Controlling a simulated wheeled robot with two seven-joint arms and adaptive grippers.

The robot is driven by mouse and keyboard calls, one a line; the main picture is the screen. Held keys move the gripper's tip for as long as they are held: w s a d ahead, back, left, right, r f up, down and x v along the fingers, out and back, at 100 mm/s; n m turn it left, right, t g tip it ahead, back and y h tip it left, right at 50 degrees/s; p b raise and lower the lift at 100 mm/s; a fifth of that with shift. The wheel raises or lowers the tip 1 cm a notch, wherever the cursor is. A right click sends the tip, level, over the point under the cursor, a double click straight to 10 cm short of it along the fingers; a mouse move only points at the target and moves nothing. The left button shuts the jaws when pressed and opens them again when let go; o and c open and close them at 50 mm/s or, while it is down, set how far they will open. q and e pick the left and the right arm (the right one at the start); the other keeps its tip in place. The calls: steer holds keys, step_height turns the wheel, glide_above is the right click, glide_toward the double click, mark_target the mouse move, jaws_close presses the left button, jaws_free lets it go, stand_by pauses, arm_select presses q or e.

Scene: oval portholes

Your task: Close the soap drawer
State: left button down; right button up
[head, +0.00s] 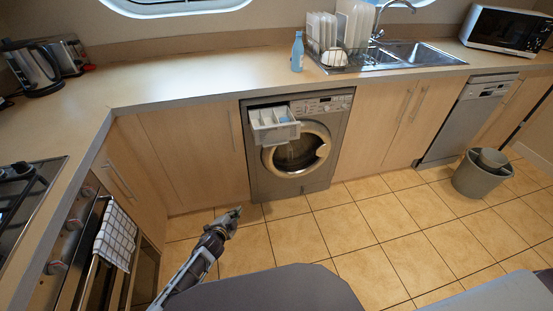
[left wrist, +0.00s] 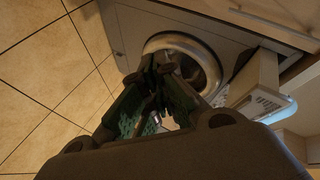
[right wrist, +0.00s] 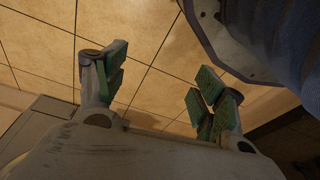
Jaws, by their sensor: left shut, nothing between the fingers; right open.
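The soap drawer (head: 273,125) is pulled out at the upper left of the grey washing machine (head: 262,183), and its white compartments show from above. The drawer also shows at the right of the left wrist view (left wrist: 258,84). My left gripper (head: 236,212) is in front of and below the machine's left side, apart from the drawer. Its green-padded fingers (left wrist: 160,92) are shut with nothing between them. My right gripper (right wrist: 160,95) is open and empty above the floor tiles; it does not show in the head view.
The machine's round door (head: 297,147) looks closed, just below the drawer. Wooden cupboards (head: 180,150) flank the machine, and a counter (head: 210,80) runs above. A grey bin (head: 478,180) stands at the right. The tiled floor before the machine is clear.

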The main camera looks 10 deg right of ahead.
arm_select(q)
steer(key=w+d+r+m+t+h+b, duration=0.1)
steer(key=d+r+m+h+b, duration=0.5)
steer(key=d+r, duration=0.9)
step_height(320, 180, up, 3)
steer(key=w+m+b, duration=0.1)
steer(key=m, duration=0.2)
steer(key=shift+w+m+h+b, duration=0.3)
steer(key=shift+m+b, duration=0.1)
arm_select(e)
step_height(320, 180, up, 10)
steer(key=w+a, duration=0.1)
steer(key=w, duration=0.1)
steer(key=shift+w+a+y, duration=0.25)
steer(key=shift+a+y, duration=0.05)
arm_select(q)
steer(key=shift+w+d+f, duration=0.1)
arm_select(e)
steer(key=shift+w+r, duration=0.15)
